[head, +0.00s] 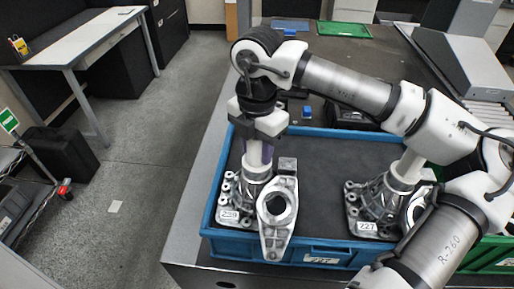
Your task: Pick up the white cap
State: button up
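A white cap (256,158), a pale upright cylinder, stands on the left metal casting labelled 239 (243,194) inside the blue crate (222,249). My gripper (257,139) points down right over this cap, its dark body hiding the top of it. A purplish strip shows beside the cap at finger height. Whether the fingers touch or grip the cap cannot be told. A similar white cylinder (405,168) stands on the right casting labelled 227 (376,206).
A small blue item (307,112) and a black object (350,117) sit behind the crate. A green crate (492,252) stands at right. The crate's middle floor is clear.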

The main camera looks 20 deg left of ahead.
jog(key=c, duration=0.4)
